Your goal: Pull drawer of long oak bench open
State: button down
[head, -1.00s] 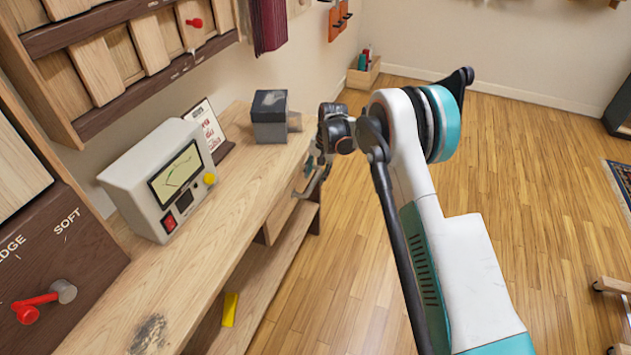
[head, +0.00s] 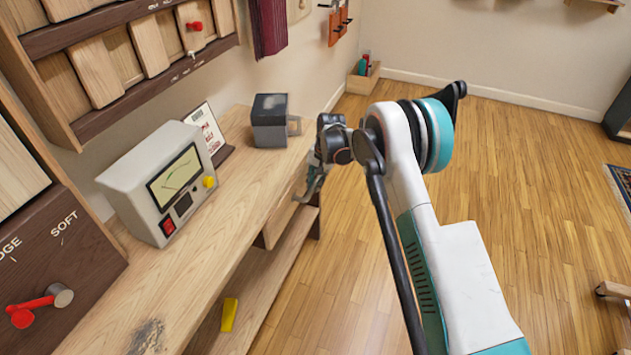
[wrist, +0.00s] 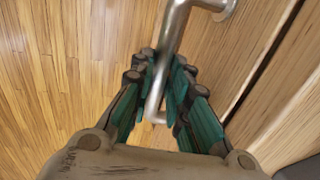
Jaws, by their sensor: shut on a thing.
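The long oak bench (head: 235,215) runs along the wall at the left in the head view. Its drawer (head: 283,215) is under the far end of the top, partly hidden by my arm. In the wrist view the drawer's wooden front (wrist: 215,60) carries a metal bar handle (wrist: 172,40). My gripper (wrist: 162,95) is shut on the handle, with its teal finger pads on both sides of the bar. In the head view my gripper (head: 312,185) is at the bench's front edge. I cannot tell any drawer gap there.
On the bench stand a meter box (head: 160,185), a card on a stand (head: 207,130) and a grey box (head: 270,120). A yellow object (head: 229,314) lies on the lower shelf.

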jog(key=s+d, duration=0.3)
jog(key=d, duration=0.7)
jog(key=s+d, duration=0.4)
jog(key=d, duration=0.6)
jog(key=shift+s+d, duration=0.2)
jog(key=shift+d, duration=0.1)
jog(key=c, duration=1.5)
grip_release()
jog(key=shift+c, duration=0.2)
jog(key=shift+r, duration=0.1)
notch_tip(320, 180, up, 12)
jog(key=d, duration=0.2)
jog(key=shift+s+f, duration=0.2)
jog(key=shift+s, duration=0.2)
jog(key=shift+d, duration=0.1)
